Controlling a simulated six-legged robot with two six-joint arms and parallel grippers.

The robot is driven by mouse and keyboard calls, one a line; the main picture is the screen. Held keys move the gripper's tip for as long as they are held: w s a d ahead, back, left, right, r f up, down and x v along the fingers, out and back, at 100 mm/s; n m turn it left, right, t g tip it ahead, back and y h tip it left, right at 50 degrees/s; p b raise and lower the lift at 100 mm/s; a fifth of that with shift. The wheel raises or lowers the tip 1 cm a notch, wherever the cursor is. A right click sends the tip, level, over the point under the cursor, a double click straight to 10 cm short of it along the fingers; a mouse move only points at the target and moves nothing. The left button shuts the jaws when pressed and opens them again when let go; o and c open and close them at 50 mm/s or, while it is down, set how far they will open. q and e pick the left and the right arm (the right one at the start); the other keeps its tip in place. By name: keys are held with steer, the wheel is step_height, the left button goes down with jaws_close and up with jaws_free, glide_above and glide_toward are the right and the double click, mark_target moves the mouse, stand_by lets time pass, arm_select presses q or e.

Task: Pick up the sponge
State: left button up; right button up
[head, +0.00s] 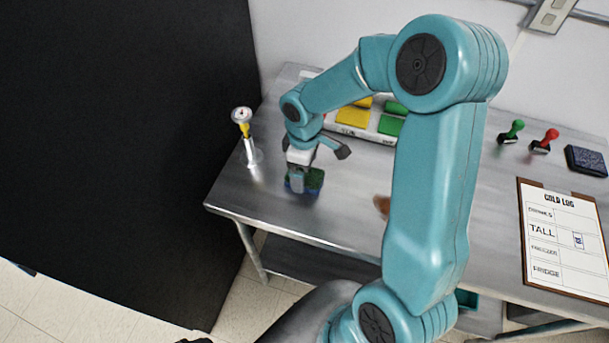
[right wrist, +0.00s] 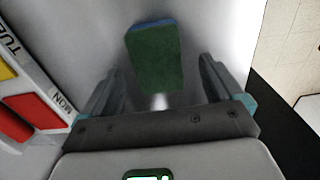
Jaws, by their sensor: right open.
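The sponge (head: 315,179) is green with a blue layer and lies on the steel table (head: 225,195) near its left front part. It also shows in the right wrist view (right wrist: 156,60), with its near end between my open fingers. My right gripper (head: 319,168) is over the sponge with its jaws apart. One finger hides part of the sponge in the head view. In the right wrist view the gripper (right wrist: 160,75) has nothing clamped; whether the fingers touch the sponge I cannot tell. My left gripper is not in view.
A probe with a round dial (head: 243,116) stands upright left of the sponge. A labelled tray with yellow and green pieces (head: 352,120) lies behind. A brown thing (head: 381,205) is partly hidden by my arm. Stamps (head: 512,132), a dark pad (head: 587,160) and a clipboard (head: 562,240) are at right.

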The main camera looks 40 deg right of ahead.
step_height(320, 180, down, 2)
steer(key=shift+w+d+f, duration=0.1)
steer(key=shift+d+f, duration=0.05)
steer(key=shift+f, duration=0.05)
steer(key=shift+r, duration=0.15)
steer(key=shift+c, duration=0.6)
steer(key=c, duration=1)
step_height(320, 180, up, 20)
